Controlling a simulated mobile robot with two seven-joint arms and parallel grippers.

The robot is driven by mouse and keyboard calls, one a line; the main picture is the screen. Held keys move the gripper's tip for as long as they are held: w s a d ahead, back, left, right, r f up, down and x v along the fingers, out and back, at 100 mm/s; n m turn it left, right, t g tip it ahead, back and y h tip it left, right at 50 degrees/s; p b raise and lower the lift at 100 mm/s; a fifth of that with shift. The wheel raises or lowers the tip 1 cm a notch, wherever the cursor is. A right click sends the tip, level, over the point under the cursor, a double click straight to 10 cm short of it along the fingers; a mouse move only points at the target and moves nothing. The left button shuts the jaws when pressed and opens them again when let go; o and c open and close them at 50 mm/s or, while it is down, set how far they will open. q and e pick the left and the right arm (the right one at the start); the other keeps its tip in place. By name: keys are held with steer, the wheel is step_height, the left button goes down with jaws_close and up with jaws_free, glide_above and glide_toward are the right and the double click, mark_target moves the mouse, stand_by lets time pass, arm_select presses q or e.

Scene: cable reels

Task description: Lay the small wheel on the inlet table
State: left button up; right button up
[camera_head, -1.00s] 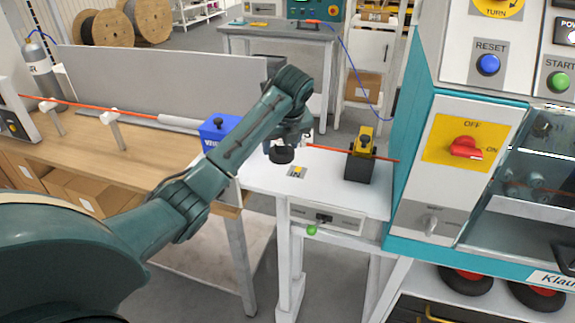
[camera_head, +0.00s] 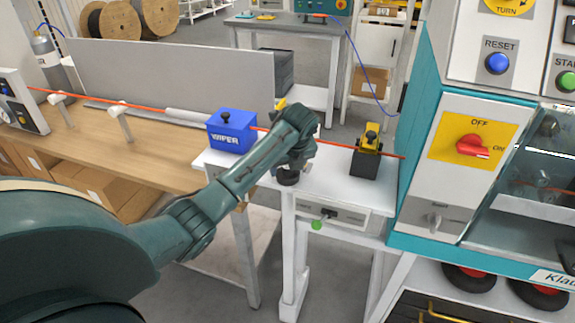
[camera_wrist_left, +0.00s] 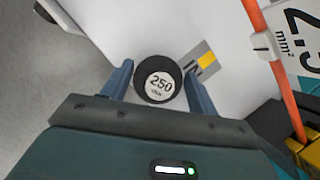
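The small wheel (camera_wrist_left: 158,78) is a black disc with a white face reading 250. In the left wrist view it sits between the two fingertips of my left gripper (camera_wrist_left: 159,72), which appear to press on its sides. In the head view the wheel (camera_head: 288,177) shows as a dark disc under my left gripper (camera_head: 291,168), above the front left part of the white inlet table (camera_head: 340,187). I cannot tell whether it touches the tabletop. The table's yellow and grey label (camera_wrist_left: 204,62) lies just beside the wheel. My right gripper is not in view.
A blue wiper block (camera_head: 232,132) stands behind my left gripper. A yellow and black guide (camera_head: 367,153) stands on the right of the table. An orange cable (camera_head: 333,147) runs through both. The teal machine (camera_head: 420,150) bounds the right side.

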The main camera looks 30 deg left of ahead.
arm_select(q)
steer(key=o, duration=0.4)
steer(key=shift+r, duration=0.1)
steer(key=v, duration=1.1)
steer(key=s+d+f+n+t+h, duration=0.2)
steer(key=s+d+f+n+h, duration=0.15)
steer(key=d+f, duration=0.4)
steer(key=s+d+f+n+t+h, duration=0.25)
steer(key=d+f+n, duration=0.3)
steer(key=f, duration=0.35)
steer(key=s+d+f+n+t, duration=0.1)
steer(key=s+f+n, duration=0.4)
steer(key=s, duration=0.5)
steer(key=s+d+f+n+t, duration=0.1)
steer(key=s+d+f+n, duration=0.1)
steer(key=s+f+n, duration=0.3)
steer(key=s+n, duration=0.3)
steer(key=s, duration=0.1)
steer(key=shift+s+f+n, duration=0.3)
steer(key=shift+s+f, duration=0.05)
steer(key=shift+s, duration=0.05)
steer(key=shift+d+t, duration=0.1)
steer(key=shift+t, duration=0.15)
